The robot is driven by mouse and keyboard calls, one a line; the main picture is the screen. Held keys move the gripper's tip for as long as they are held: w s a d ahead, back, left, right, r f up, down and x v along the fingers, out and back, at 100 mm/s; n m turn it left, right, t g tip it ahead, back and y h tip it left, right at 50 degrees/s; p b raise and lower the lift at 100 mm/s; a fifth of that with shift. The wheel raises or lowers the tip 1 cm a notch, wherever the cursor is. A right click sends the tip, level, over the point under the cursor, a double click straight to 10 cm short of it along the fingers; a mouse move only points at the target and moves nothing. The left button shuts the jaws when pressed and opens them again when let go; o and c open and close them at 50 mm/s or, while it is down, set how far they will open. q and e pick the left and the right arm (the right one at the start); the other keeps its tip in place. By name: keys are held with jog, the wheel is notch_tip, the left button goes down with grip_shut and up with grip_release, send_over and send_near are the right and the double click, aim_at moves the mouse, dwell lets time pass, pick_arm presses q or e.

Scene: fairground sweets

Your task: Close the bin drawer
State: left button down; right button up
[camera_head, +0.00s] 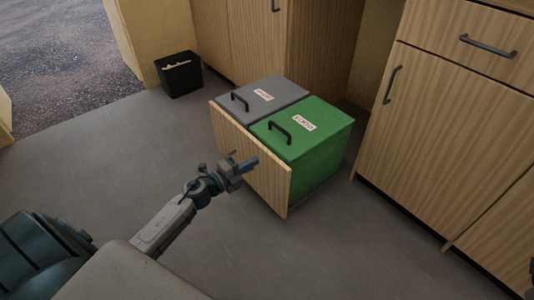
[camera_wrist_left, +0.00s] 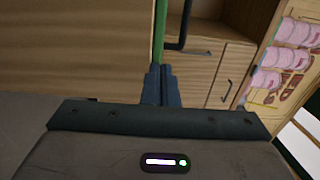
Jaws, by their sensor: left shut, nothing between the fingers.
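The bin drawer stands pulled out, its wooden front panel (camera_head: 232,143) facing my left arm. It holds a grey bin (camera_head: 284,91) and a green bin (camera_head: 331,128), both lidded, with black handles and labels. My left gripper (camera_head: 253,162) is shut and empty, in front of the panel near its right half; I cannot tell whether it touches. In the left wrist view the shut fingers (camera_wrist_left: 160,84) point toward the panel (camera_wrist_left: 75,45), with a strip of green beside its edge.
A small black waste bin (camera_head: 179,74) stands on the floor at the back left. A wooden cabinet (camera_head: 450,110) with a door and drawer stands on the right. The grey floor (camera_head: 120,170) left of the drawer is clear.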

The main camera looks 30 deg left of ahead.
aim_at(274, 150)
pick_arm(q)
jog(key=x, duration=0.6)
jog(key=shift+w+d+b, duration=0.1)
jog(key=shift+w+b, duration=0.2)
jog(key=shift+b, duration=0.05)
